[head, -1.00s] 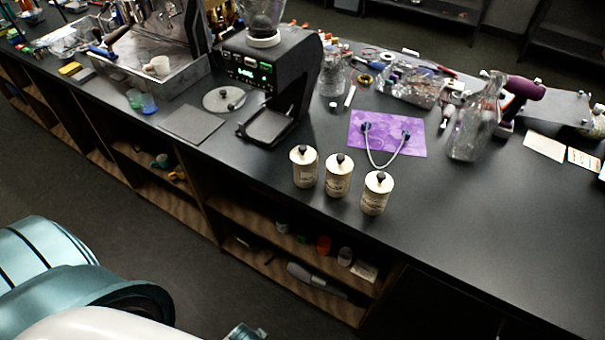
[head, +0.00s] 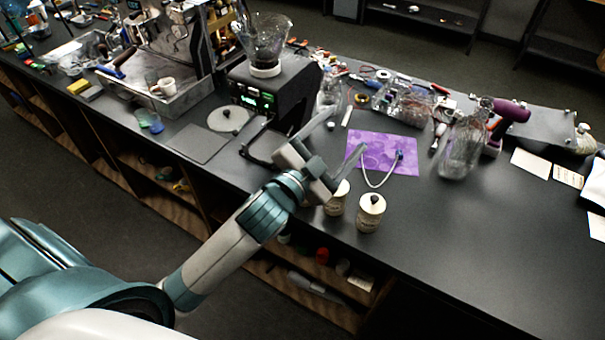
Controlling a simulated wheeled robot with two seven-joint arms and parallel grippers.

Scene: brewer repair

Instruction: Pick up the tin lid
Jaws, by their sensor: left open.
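Two cream tins with dark-knobbed lids show near the counter's front edge: the right tin (head: 370,217) with its lid (head: 373,201) on, and the middle tin (head: 335,204), whose top is partly covered by my gripper. A third tin, to the left, is hidden behind my left arm and gripper. My left gripper (head: 347,130) is open and empty, its two fingers spread above the counter, pointing toward the purple mat (head: 378,147). I cannot tell its height over the tins. My right gripper is out of view.
A grinder (head: 270,90) stands left of the gripper, with a round grey disc (head: 225,120) beside it. A cable (head: 385,180) lies on the purple mat, and a glass bottle (head: 462,145) stands to its right. The counter's right front (head: 480,240) is clear.

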